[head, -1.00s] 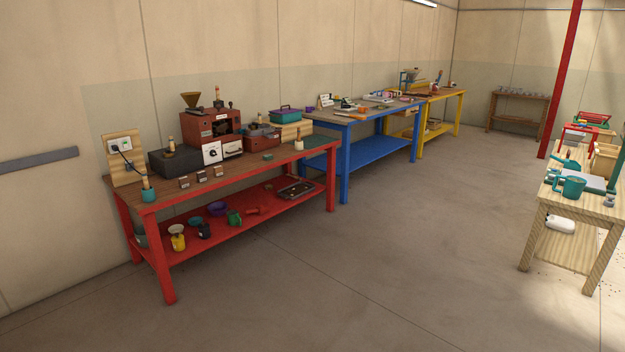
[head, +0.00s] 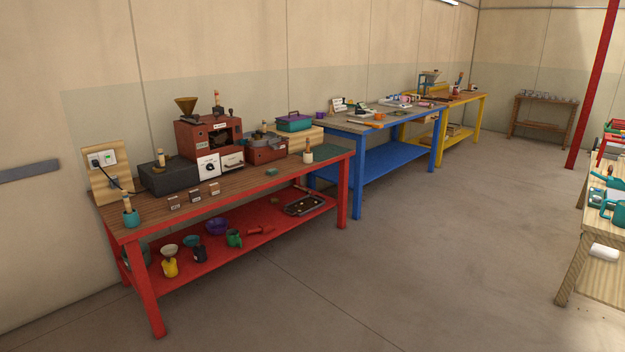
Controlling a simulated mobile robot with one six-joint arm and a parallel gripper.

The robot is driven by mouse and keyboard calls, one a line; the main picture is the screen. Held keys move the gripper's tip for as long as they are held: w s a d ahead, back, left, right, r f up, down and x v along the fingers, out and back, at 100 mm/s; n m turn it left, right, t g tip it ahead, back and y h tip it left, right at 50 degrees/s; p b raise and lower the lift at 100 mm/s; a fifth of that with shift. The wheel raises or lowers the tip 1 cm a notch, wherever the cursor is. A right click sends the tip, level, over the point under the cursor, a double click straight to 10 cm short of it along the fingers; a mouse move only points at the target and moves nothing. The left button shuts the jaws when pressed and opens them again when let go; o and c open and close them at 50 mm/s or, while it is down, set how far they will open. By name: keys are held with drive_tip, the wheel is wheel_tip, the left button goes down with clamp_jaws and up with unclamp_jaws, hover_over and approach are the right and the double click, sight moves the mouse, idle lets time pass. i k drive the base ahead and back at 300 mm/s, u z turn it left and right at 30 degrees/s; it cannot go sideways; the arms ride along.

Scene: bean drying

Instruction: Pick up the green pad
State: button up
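A small green block (head: 271,171), likely the green pad, lies flat near the front edge of the red table (head: 225,188), right of the middle. It is too small to make out its texture. My gripper does not show in the head view.
Machines, including a red roaster (head: 208,137), stand behind the block. Cups and a tray (head: 303,205) fill the lower shelf. A blue table (head: 388,155) stands beyond, and a wooden bench (head: 572,268) on the right. The floor between is clear.

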sight(271, 171)
drive_tip(key=u, duration=0.15)
drive_tip(key=i, duration=1.05)
drive_tip(key=u, duration=0.3)
drive_tip(key=i, duration=1.2)
drive_tip(key=u, duration=0.15)
